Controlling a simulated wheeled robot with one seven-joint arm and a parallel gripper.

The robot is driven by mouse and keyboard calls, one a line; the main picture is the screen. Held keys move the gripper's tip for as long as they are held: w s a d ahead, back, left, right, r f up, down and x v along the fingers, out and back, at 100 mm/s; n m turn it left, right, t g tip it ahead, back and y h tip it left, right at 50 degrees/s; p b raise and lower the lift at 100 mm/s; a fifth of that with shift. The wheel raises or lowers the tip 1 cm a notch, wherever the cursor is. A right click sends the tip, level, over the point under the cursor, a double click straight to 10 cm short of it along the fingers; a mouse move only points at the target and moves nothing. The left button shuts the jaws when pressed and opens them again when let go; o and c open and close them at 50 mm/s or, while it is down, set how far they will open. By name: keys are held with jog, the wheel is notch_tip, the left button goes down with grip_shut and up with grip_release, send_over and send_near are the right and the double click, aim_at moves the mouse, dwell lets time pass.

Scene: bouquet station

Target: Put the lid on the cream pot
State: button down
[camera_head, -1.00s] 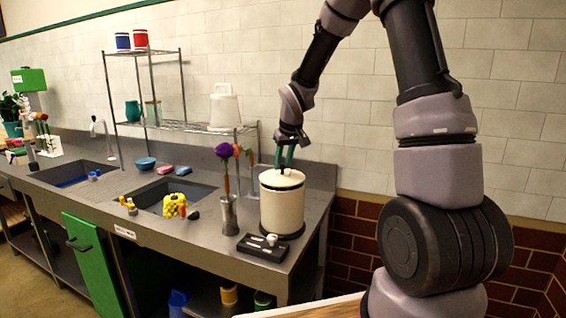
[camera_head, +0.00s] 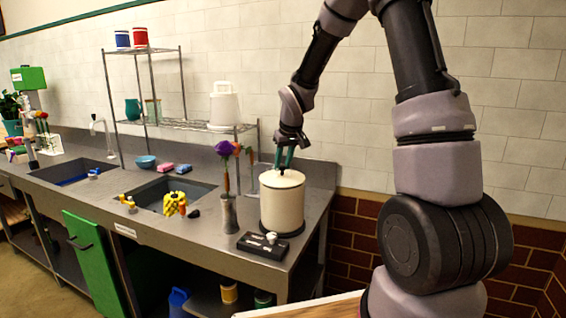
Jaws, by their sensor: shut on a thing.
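The cream pot (camera_head: 282,208) stands upright on a dark round base near the right end of the steel counter. Its cream lid (camera_head: 284,179) with a dark knob lies on top of the pot and looks level. My gripper (camera_head: 284,166) is directly above the pot, its green fingers pointing down and shut on the lid's knob. Whether the lid is fully seated all around its rim is too small to tell.
A metal vase (camera_head: 229,212) with flowers stands just left of the pot. A black box (camera_head: 263,246) with a pale knob sits in front of it. A wire shelf (camera_head: 185,125) is behind, with a white container (camera_head: 224,106). The tiled wall is close behind the pot.

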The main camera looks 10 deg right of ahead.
jog(key=shift+f, duration=0.25)
dwell(0.4)
jog(key=c, duration=0.5)
grip_release()
jog(key=shift+c, duration=0.2)
jog(key=a+v, duration=0.1)
jog(key=v, duration=0.9)
jog(key=shift+d+r, duration=0.4)
jog(key=shift+d, duration=0.1)
jog(key=shift+s, duration=0.2)
jog(key=s+d+r+m+t, duration=0.1)
jog(key=s+r, duration=0.4)
jog(key=s, duration=0.7)
jog(key=s+d+r+m+t+y, duration=0.1)
jog(key=s+d+r+m, duration=0.2)
jog(key=s, duration=1)
notch_tip(320, 180, up, 3)
jog(key=m, duration=0.2)
jog(key=shift+s+d+r+m+t, duration=0.2)
jog(key=shift+d+m+t, duration=0.1)
jog(key=shift+d+t, duration=0.1)
